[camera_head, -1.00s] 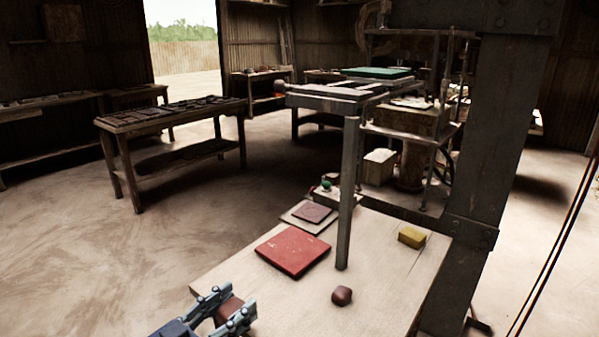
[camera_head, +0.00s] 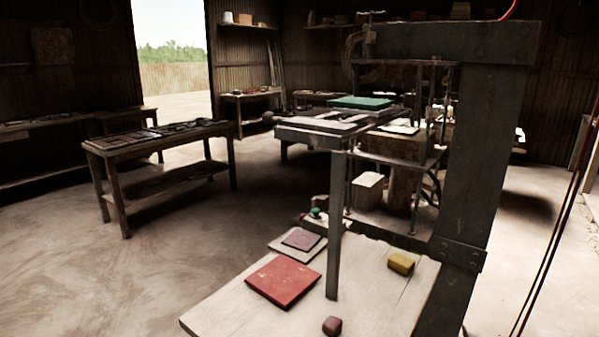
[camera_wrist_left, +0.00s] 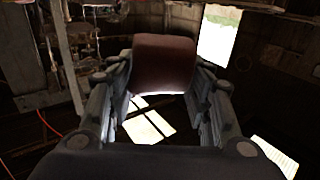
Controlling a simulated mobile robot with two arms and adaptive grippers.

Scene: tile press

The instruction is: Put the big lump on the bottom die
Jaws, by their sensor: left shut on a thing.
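A big reddish-brown lump (camera_wrist_left: 164,60) fills the space between the fingers of my left gripper (camera_wrist_left: 163,78) in the left wrist view. The gripper is shut on it. Neither gripper shows in the head view. A smaller brown lump (camera_head: 332,326) lies on the pale worktable at the bottom edge of the head view. The press (camera_head: 408,108) stands beyond the worktable, with a flat metal frame (camera_head: 318,131) reaching out to the left on a post. I cannot tell for certain which part is the bottom die.
The worktable (camera_head: 222,318) bears a red slab (camera_head: 283,281), a dark red tile on a pale board (camera_head: 301,239) and a yellow block (camera_head: 401,262). The post (camera_head: 336,225) and a thick dark column (camera_head: 478,170) stand close by. Open floor lies to the left.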

